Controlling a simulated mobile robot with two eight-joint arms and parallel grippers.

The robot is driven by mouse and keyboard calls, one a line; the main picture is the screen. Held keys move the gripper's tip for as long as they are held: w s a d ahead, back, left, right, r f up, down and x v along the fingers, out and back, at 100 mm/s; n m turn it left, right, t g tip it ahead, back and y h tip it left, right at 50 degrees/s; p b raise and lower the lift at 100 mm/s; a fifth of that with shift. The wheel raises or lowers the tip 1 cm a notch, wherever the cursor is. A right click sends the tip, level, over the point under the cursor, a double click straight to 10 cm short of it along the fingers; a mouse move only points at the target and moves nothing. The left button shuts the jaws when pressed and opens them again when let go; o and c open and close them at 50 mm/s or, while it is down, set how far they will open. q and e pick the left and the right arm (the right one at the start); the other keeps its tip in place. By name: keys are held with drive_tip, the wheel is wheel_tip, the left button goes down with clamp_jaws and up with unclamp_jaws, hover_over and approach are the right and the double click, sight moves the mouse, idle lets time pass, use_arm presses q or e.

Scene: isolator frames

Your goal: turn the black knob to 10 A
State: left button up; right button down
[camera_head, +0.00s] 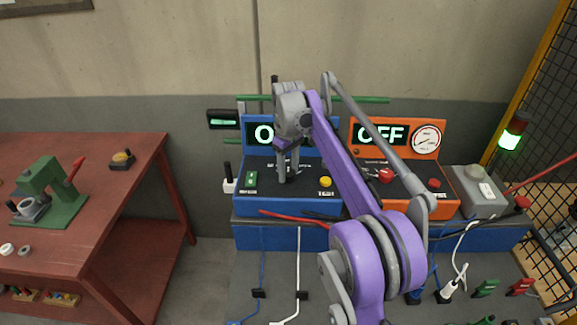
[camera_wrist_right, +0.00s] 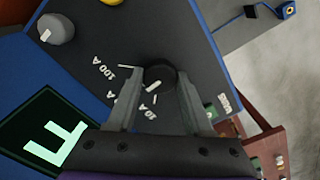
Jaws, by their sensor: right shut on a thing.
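The black knob (camera_wrist_right: 163,74) sits on the dark top panel of the blue instrument (camera_head: 287,204). In the right wrist view its white pointer mark slants to the lower left, between the 100 A label (camera_wrist_right: 118,73) and the 10 A label (camera_wrist_right: 150,111). Another label between them is partly hidden by a finger. My right gripper (camera_wrist_right: 160,82) is shut on the knob, one finger on each side. In the head view my right gripper (camera_head: 287,179) reaches down onto the panel, and the knob is hidden there. My left gripper is not in view.
The blue instrument has a lit screen (camera_head: 263,134), partly covered by my arm, and a yellow button (camera_head: 325,182). A grey knob (camera_wrist_right: 57,29) shows in the wrist view. An orange instrument (camera_head: 440,155) reading OFF stands to the right. A red table (camera_head: 120,205) is at left.

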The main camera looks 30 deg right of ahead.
sight(288, 172)
drive_tip(key=n+p, duration=0.1)
drive_tip(key=n, duration=0.3)
drive_tip(key=shift+r+n, duration=0.1)
drive_tip(key=shift+n, duration=0.2)
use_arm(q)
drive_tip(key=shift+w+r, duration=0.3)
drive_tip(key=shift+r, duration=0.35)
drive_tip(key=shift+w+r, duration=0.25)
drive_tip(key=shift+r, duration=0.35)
use_arm(e)
drive_tip(key=shift+n, duration=1.6)
drive_tip(key=shift+c, duration=1.5)
unclamp_jaws()
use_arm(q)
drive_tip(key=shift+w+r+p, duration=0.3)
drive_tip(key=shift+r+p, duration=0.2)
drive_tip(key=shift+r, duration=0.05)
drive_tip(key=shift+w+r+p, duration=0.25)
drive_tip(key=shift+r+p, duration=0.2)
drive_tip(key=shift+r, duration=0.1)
use_arm(e)
wheel_tip(288, 172, up, 11)
drive_tip(key=shift+a+f, duration=0.1)
drive_tip(key=shift+f, duration=0.1)
